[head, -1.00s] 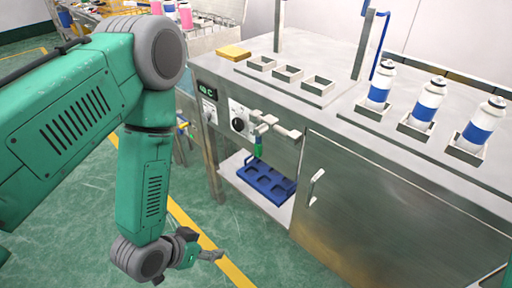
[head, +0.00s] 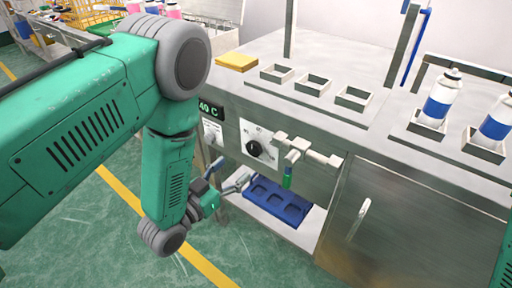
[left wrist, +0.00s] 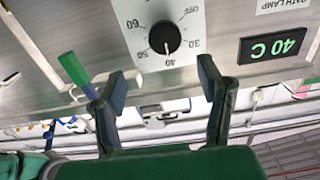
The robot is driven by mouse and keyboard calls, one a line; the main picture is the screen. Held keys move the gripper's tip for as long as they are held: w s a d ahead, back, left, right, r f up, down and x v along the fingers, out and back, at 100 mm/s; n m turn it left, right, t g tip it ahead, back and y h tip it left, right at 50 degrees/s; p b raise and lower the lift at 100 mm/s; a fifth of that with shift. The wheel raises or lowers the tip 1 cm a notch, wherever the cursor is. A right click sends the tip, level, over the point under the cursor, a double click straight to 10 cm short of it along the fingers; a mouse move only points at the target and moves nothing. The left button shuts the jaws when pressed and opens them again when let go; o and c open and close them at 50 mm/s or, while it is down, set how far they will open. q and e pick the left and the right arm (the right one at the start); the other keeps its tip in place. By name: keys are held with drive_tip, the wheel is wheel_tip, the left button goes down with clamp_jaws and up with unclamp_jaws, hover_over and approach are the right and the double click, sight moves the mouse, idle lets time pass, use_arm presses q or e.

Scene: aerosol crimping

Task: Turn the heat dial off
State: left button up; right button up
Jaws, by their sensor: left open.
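The heat dial (head: 254,148) is a black knob on a white scale plate on the bench front. In the left wrist view the dial (left wrist: 165,37) appears upside down, with its white mark at 40 and OFF printed on the opposite side. The display (head: 210,109) reads 40 C, and it also shows in the left wrist view (left wrist: 273,45). My left gripper (head: 240,182) is open and empty, below and in front of the dial. In the left wrist view its fingers (left wrist: 163,72) are spread apart, clear of the knob. My right gripper is out of view.
A valve with pale handles (head: 305,150) and a green lever (head: 288,176) juts out right of the dial. A blue tray (head: 256,204) lies on the lower shelf (head: 308,231). Bottles (head: 440,98) stand in holders on the bench top. A cabinet door handle (head: 358,218) sticks out at right.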

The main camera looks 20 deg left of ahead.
sight(252, 149)
use_arm(q)
drive_tip(key=w, duration=0.2)
drive_tip(key=w+b, duration=0.1)
drive_tip(key=w, duration=0.2)
drive_tip(key=shift+w+d+f, duration=0.2)
drive_tip(key=shift+w, duration=0.15)
drive_tip(key=x, duration=0.3)
drive_tip(key=shift+w+d+r, duration=0.1)
drive_tip(key=shift+w+d, duration=0.05)
drive_tip(key=shift+d, duration=0.3)
drive_tip(key=shift+w+d+b, duration=0.3)
drive_tip(key=shift+w+d, duration=0.05)
drive_tip(key=shift+d, duration=0.1)
drive_tip(key=shift+a, duration=0.4)
drive_tip(key=shift+c, duration=0.4)
drive_tip(key=shift+a, duration=0.15)
drive_tip(key=c, duration=1.1)
drive_tip(key=shift+d+r+n, duration=0.1)
drive_tip(key=shift+d+n, duration=0.15)
drive_tip(key=shift+n, duration=0.05)
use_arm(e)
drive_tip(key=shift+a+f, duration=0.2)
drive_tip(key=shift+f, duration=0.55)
